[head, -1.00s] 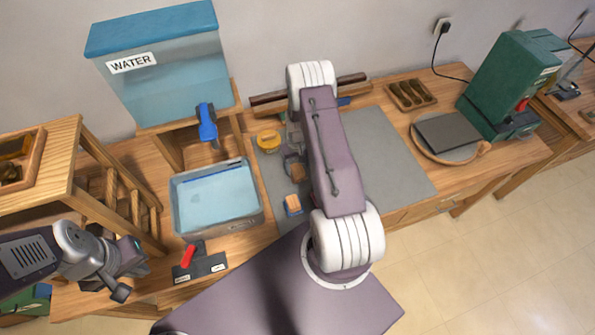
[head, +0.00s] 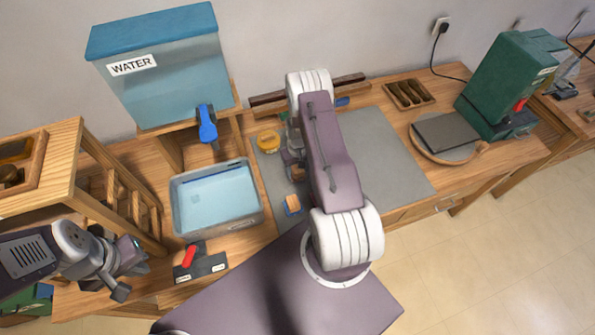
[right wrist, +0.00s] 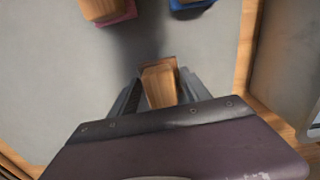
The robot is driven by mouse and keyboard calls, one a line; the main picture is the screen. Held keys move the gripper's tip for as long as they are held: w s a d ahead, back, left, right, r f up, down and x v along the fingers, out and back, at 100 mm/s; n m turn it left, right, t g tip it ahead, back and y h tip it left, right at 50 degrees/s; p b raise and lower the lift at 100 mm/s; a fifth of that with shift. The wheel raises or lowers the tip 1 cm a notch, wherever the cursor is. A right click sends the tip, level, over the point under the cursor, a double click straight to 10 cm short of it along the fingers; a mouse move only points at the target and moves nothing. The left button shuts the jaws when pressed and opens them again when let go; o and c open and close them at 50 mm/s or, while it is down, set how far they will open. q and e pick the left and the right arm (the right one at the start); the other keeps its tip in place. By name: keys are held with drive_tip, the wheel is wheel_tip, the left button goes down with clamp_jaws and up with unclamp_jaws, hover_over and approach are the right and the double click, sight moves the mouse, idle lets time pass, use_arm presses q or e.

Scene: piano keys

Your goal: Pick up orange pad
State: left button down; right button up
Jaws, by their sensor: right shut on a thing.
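My right gripper (right wrist: 155,92) is shut on a wooden-handled pad (right wrist: 160,84) low over the grey mat, between the two fingers in the right wrist view. The held pad's coloured underside is mostly hidden, so I cannot make out its colour. In the head view, my right gripper (head: 293,166) is partly covered by my own arm. The right wrist view also shows a pink pad (right wrist: 108,14). My left gripper (head: 130,262) is at the far left, its jaws unclear.
A grey mat (head: 385,150) covers the bench middle, largely clear on the right. A water tray (head: 216,228) stands left of the pads, under a water tank (head: 165,85). A round yellow thing (head: 268,141) lies behind. A red-handled device (head: 189,256) stands in front.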

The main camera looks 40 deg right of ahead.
sight(301, 170)
drive_tip(key=r, duration=0.1)
drive_tip(key=r+b, duration=0.1)
drive_tip(key=s+r, duration=0.1)
drive_tip(key=r, duration=0.1)
drive_tip(key=shift+d, duration=0.3)
drive_tip(key=s+d+r+b, duration=0.2)
drive_tip(key=s+d+r, duration=0.2)
drive_tip(key=s, duration=0.5)
wheel_tip(301, 170, up, 2)
drive_tip(key=shift+s+r, duration=0.15)
drive_tip(key=shift+s, duration=0.25)
drive_tip(key=o, duration=0.6)
drive_tip(key=c, duration=0.4)
